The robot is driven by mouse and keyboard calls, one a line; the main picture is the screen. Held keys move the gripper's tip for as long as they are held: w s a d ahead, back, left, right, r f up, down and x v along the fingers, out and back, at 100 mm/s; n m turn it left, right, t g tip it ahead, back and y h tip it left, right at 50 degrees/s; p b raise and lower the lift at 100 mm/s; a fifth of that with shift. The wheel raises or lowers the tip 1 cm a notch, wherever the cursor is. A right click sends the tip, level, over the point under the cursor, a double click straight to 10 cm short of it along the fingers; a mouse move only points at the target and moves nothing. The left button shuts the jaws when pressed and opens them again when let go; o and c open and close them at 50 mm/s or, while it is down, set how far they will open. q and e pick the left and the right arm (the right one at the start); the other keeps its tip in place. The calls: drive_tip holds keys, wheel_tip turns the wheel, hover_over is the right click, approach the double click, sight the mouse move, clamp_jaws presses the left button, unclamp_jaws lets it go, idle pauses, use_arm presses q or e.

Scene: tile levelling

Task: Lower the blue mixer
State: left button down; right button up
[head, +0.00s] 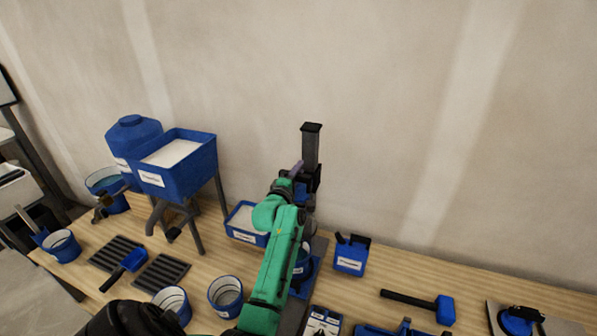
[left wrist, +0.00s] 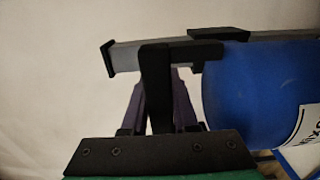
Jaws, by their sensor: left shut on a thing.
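The mixer stand is a dark upright column (head: 311,148) against the wall, behind my green arm. The blue mixer body (left wrist: 245,95) fills the right of the left wrist view, with a white label partly cut off and a black bracket joining it to the grey column (left wrist: 135,56). In the head view my arm mostly hides the mixer. The exact grip is partly hidden. My right gripper is not in view.
A blue tray (head: 244,236) and a blue hopper (head: 185,186) are to the left. A blue container (head: 350,256) and a mallet (head: 444,309) lie to the right on the wooden bench (head: 400,273).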

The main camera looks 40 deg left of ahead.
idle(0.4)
use_arm(q)
wheel_tip(320, 180, down, 13)
drive_tip(key=b, duration=0.8)
drive_tip(key=shift+d+f+b, duration=0.1)
drive_tip(key=shift+f+b, duration=0.05)
drive_tip(key=shift+b, duration=0.25)
drive_tip(key=c, duration=0.7)
unclamp_jaws()
drive_tip(key=b+v, duration=0.1)
drive_tip(key=v, duration=1.3)
drive_tip(key=shift+s+d, duration=0.15)
drive_tip(key=shift+s, duration=0.15)
